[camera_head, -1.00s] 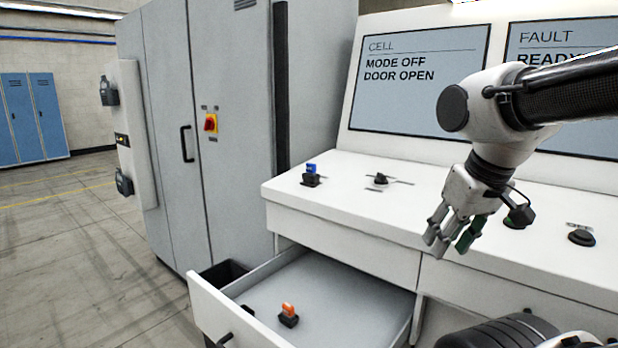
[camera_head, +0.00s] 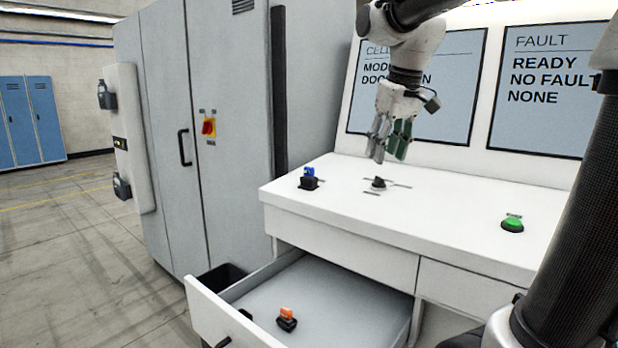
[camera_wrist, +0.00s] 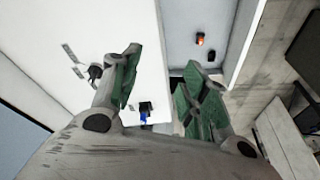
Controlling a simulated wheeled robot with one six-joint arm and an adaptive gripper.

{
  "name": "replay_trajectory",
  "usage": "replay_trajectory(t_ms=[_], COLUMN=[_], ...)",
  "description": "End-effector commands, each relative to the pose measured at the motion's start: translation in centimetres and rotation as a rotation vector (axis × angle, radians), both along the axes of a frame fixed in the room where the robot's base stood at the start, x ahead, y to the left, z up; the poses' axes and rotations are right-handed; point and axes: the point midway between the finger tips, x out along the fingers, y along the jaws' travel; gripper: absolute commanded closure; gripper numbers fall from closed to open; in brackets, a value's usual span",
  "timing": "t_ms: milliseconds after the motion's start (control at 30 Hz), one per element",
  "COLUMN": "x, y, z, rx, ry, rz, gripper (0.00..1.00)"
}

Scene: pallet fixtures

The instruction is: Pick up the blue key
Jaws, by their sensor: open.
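The blue key (camera_head: 309,171) stands upright in a black base (camera_head: 309,183) at the left end of the white console top (camera_head: 440,200). In the wrist view the blue key (camera_wrist: 144,117) shows between my gripper's fingers, some way below them. My gripper (camera_head: 390,150) is open and empty. It hangs above the console, to the right of the blue key and over the black rotary switch (camera_head: 379,182). It touches nothing. An orange key-like piece (camera_head: 287,313) on a black base lies in the open drawer (camera_head: 340,285).
A green button (camera_head: 512,223) sits to the right. Two screens (camera_head: 545,120) rise behind the console. The drawer juts out in front.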

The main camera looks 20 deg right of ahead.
Motion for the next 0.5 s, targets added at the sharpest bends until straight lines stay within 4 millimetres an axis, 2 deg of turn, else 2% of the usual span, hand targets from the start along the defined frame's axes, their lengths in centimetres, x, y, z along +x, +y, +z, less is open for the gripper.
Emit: replay_trajectory(t_ms=[33, 233, 367, 500], x=[3.0, 13.3, 19.5, 25.3], y=[0.5, 2.7, 4.3, 6.2], z=[0.7, 2.3, 1.7, -0.2], rx=[-0.004, -0.019, -0.026, -0.033], ry=[0.015, 0.061, 0.092, 0.122], rz=[0.027, 0.145, 0.222, 0.304], gripper=[0.55, 0.55, 0.55, 0.55])
